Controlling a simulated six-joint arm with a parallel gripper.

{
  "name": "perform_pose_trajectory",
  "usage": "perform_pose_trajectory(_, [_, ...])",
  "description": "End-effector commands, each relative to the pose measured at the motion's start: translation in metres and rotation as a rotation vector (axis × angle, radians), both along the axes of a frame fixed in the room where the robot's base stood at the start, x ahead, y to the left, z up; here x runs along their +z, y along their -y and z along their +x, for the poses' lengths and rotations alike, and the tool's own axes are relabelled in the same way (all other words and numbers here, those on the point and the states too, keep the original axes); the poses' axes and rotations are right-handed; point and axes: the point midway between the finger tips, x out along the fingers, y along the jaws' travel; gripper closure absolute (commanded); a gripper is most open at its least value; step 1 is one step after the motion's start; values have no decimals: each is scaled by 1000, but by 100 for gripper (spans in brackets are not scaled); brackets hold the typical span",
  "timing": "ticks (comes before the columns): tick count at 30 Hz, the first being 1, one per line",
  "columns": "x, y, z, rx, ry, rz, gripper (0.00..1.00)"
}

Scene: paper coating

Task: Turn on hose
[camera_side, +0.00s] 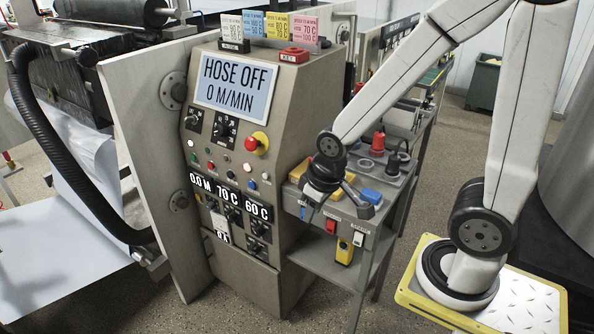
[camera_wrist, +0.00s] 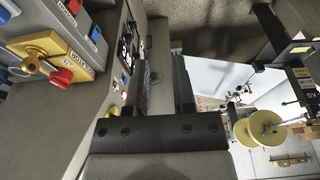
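The control cabinet's display (camera_side: 235,87) reads "HOSE OFF 0 M/MIN" in the side view. A yellow box (camera_wrist: 50,58) with a brass fitting and a red knob (camera_wrist: 62,77) shows at the left, clear of the fingers. Part of a yellow box (camera_side: 300,170) also shows behind my gripper in the side view. I cannot tell which control is the hose's.
A red-and-yellow emergency button (camera_side: 257,142) and several small knobs and lights are on the cabinet front. The side table (camera_side: 345,212) holds red and blue parts close to my gripper. A black hose (camera_side: 45,135) hangs at the left. Yellow spools (camera_wrist: 262,128) show in the wrist view.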

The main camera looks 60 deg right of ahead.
Motion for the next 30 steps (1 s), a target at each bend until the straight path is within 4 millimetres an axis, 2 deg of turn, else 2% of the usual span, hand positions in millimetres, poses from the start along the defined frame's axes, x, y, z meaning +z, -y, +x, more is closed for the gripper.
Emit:
perform_pose_trajectory(1, [-1,1,2,0,-3,-2,87])
perform_pose_trajectory(2, [-1,1,3,-1,-6,-4,97])
perform_pose_trajectory(3, [-2,2,5,-1,-10,-7,100])
perform_pose_trajectory(14, [-21,18,38,-6,-71,-64,100])
perform_pose_trajectory(30, [-74,55,98,-23,-167,-191,100])
